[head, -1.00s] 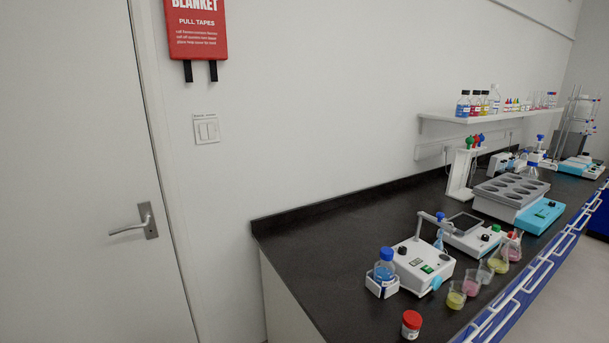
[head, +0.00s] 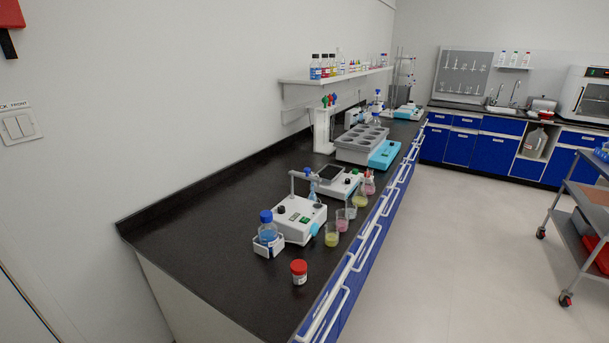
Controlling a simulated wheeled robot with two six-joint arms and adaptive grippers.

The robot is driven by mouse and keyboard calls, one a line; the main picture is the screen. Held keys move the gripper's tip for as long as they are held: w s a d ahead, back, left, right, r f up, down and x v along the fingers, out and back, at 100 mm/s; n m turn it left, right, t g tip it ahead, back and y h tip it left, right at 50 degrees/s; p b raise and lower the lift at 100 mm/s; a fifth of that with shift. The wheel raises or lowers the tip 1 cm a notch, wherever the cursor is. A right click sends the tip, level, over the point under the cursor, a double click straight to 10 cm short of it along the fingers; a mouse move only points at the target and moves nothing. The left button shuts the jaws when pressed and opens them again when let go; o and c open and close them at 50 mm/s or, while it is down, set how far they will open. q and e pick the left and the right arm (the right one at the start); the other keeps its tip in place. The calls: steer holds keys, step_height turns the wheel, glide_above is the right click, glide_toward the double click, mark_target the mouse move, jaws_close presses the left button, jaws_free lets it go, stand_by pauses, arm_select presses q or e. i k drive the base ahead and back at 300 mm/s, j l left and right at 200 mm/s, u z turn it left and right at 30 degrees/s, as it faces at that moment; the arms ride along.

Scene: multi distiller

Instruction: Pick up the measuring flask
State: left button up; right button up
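No thing in the head view can be surely told as the measuring flask. Small glass vessels with coloured liquid stand in a row along the bench's front side: a yellow one (head: 331,240), a pink one (head: 342,220) and others behind them, including a flask with pink liquid (head: 369,184). A small glass vessel with bluish contents (head: 313,189) is at the white device with a post. A blue-capped bottle (head: 267,229) sits in a white holder at the near end. Neither of my grippers is in view.
The black bench (head: 190,217) has bare room at its near left. A white device (head: 299,219), a red-lidded jar (head: 299,272) and a grey block with round wells (head: 361,144) stand on it. A wall shelf (head: 335,75) holds bottles. A cart (head: 577,235) stands right; the floor (head: 450,260) between is clear.

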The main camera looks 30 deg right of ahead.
mark_target(312, 195)
steer(key=i+l+u, duration=0.2)
steer(key=l+u, duration=0.15)
steer(key=l, duration=1.35)
steer(key=l+u, duration=0.3)
steer(key=l, duration=1.35)
